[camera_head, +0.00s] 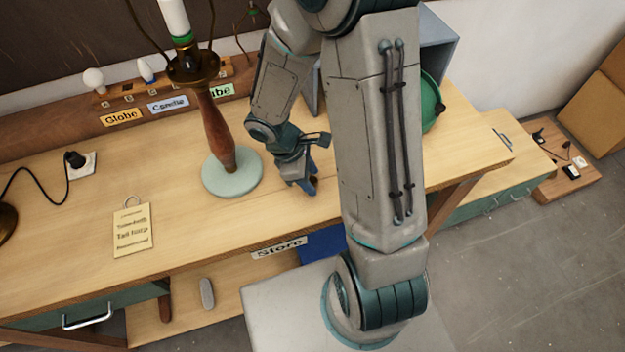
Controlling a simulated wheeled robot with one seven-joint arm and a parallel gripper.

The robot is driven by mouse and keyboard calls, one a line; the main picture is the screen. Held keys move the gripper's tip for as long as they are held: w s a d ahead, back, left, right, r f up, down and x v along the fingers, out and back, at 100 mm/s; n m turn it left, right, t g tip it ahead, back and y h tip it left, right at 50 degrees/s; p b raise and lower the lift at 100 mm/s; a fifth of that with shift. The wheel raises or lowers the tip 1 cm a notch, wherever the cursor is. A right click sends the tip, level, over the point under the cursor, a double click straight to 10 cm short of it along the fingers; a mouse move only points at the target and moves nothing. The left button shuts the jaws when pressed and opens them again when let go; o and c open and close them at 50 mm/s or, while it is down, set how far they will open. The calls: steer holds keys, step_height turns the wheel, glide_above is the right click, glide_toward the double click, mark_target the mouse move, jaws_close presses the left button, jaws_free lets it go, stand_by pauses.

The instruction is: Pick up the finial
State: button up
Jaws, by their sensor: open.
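My gripper (307,189) points down close to the bench top, just right of the lamp's round base, with its jaws open. I cannot clearly make out the finial; a small brownish spot shows beside the fingers, too small to identify. The lamp (216,130) stands upright on the bench, with a turned wooden stem, a pale green base (232,180), a brass holder and a white candle-like tube with a green band on top. My arm covers the bench to the right of the gripper.
A rack behind the lamp holds bulbs, with labels Globe (122,117), Candle (168,104) and a partly hidden one. A tag (132,230) lies front left, near a socket with a black plug (74,159). A green round object (431,103) stands behind my arm. The bench front-centre is clear.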

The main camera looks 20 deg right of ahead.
jaws_close()
steer(key=shift+r, duration=0.15)
